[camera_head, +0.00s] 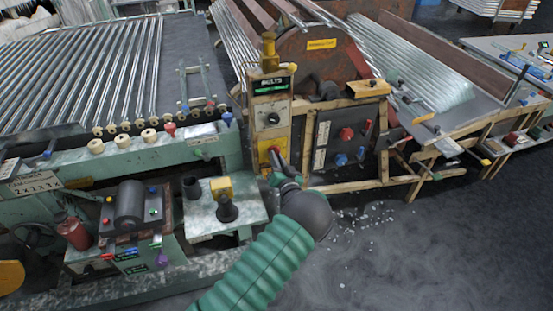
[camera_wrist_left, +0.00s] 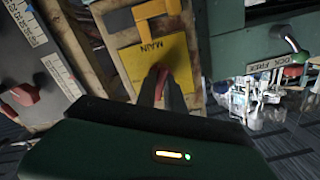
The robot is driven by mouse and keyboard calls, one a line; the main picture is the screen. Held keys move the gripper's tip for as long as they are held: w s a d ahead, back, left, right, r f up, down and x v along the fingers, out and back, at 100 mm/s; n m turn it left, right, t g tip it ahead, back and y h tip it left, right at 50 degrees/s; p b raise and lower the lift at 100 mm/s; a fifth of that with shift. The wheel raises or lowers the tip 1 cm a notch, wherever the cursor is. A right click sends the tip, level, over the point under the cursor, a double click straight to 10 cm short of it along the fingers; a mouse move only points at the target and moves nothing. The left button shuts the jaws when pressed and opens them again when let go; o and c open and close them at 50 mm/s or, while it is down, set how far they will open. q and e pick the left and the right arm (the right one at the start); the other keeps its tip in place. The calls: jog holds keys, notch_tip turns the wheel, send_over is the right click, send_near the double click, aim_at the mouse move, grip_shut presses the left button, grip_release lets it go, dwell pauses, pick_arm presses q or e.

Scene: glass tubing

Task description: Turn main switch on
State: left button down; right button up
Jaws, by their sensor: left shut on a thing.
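The main switch is a red knob (camera_wrist_left: 158,72) on a yellow plate marked MAIN (camera_wrist_left: 152,52) in the left wrist view. In the head view its yellow plate (camera_head: 272,147) is low on the narrow control post, below the FAULTS display (camera_head: 270,86). My left gripper (camera_head: 276,157) reaches up to it from below. In the left wrist view its two dark fingers (camera_wrist_left: 160,80) are shut on the red knob and hide much of it. I cannot tell which way the knob is turned. My right gripper is in neither view.
A grey panel (camera_head: 343,135) with red and blue knobs is just right of the post. A green machine with a lever labelled LOCK FREE (camera_wrist_left: 296,45) stands beside the post. Glass tubes (camera_head: 85,75) lie on racks behind. White shards (camera_head: 362,222) litter the open floor at right.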

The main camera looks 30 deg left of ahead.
pick_arm(q)
jog(key=m, duration=1.2)
jog(key=shift+w+d+r, duration=0.1)
jog(key=shift+d+r, duration=0.05)
jog(key=shift+m, duration=0.3)
jog(key=c, duration=1.6)
grip_release()
jog(key=shift+o, duration=0.8)
jog(key=shift+w+f, duration=0.15)
jog(key=shift+f, duration=0.05)
jog(key=shift+s, duration=0.2)
